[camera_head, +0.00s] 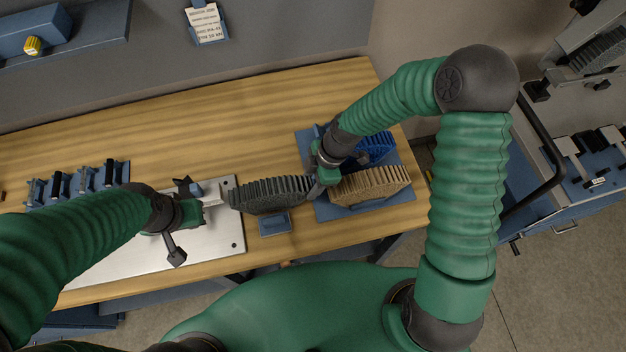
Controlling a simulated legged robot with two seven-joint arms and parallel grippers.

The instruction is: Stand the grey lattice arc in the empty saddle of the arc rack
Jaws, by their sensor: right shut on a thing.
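The dark grey lattice arc (268,195) lies lengthwise left to right above a small blue stand (274,223); I cannot tell whether it touches the stand. My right gripper (318,181) is shut on its right end. My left gripper (208,201) is close to its left end; its finger gap is unclear. The blue arc rack (398,212) stands just right of the grey arc. It bears a blue arc (377,148) at the back and a tan arc (370,186) at the front. My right arm hides part of the rack, and I cannot make out the empty saddle.
A silver plate (228,240) with dark clamp-like parts lies under my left gripper. A blue holder (122,172) with several dark pieces stands at the table's left. The wooden table (220,115) is clear at the back. A blue cart (560,205) stands off to the right.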

